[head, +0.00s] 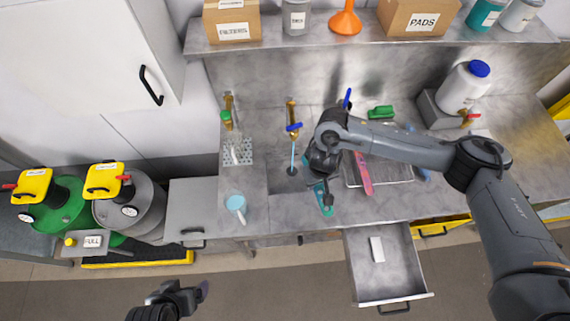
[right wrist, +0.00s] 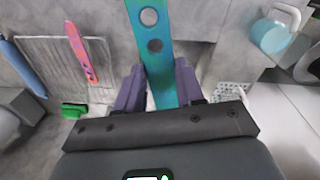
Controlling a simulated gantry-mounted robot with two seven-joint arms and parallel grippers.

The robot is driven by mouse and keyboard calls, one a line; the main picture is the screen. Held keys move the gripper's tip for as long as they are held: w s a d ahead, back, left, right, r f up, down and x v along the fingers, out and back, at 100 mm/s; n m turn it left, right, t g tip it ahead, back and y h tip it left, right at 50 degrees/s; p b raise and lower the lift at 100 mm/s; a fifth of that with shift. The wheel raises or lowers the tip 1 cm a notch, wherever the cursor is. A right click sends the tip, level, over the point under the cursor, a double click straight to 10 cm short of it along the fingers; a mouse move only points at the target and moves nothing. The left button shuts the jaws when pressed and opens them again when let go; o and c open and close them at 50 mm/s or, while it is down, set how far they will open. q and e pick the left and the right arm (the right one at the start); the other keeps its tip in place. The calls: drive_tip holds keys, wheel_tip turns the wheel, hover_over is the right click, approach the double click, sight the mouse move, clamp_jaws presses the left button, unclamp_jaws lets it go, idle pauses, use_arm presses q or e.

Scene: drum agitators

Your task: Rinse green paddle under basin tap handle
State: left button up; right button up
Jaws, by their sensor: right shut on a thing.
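The green paddle (head: 324,200), teal-green with round holes, is gripped by my right gripper (head: 322,178) near the basin's front right side. In the right wrist view the paddle (right wrist: 153,45) runs up from between the purple fingers (right wrist: 158,88), which are shut on it. A brass tap (head: 291,110) with a blue handle (head: 294,127) stands behind the basin. A thin pale-blue line, which looks like running water (head: 293,155), drops from it to a dark drain. The paddle is right of and in front of this line. My left gripper (head: 190,296) is at the bottom; its finger gap is unclear.
A pale-blue mug (head: 236,203) stands left of the basin. An open drawer (head: 408,273) juts out in front. A green-handled tap (head: 227,118) stands left.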

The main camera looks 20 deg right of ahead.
drive_tip(key=shift+d, duration=0.2)
drive_tip(key=shift+d, duration=0.35)
drive_tip(key=shift+a, duration=0.2)
idle(1.7)
drive_tip(key=shift+a, duration=0.35)
drive_tip(key=shift+d, duration=0.3)
drive_tip(key=shift+d, duration=0.3)
drive_tip(key=shift+a, duration=0.45)
idle(0.6)
drive_tip(key=shift+d, duration=0.4)
drive_tip(key=shift+a, duration=0.25)
